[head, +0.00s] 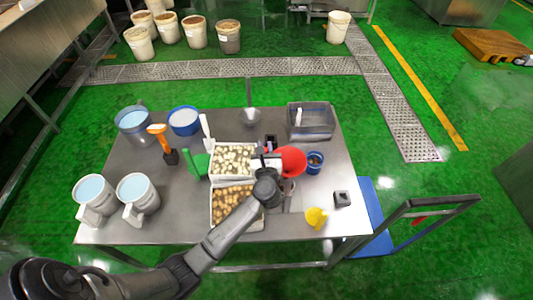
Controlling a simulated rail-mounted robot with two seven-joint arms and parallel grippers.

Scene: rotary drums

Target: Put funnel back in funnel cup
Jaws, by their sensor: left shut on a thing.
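My left gripper (270,167) is over the middle of the steel table, shut on the red funnel (291,161). The funnel's wide mouth faces up and toward the right, and its lower part is hidden by the gripper. A grey cup-like container (289,196) stands just below the funnel in the picture, partly hidden by my wrist; I cannot tell for sure that it is the funnel cup. The funnel appears above it, and I cannot tell whether they touch. My right gripper is not in view.
White bins of mushrooms (232,160) and potatoes (228,203) stand left of the gripper. A small blue cup (315,162) is close right of the funnel. A yellow scoop (316,217) lies near the front edge. A metal tray (311,122) stands at the back right.

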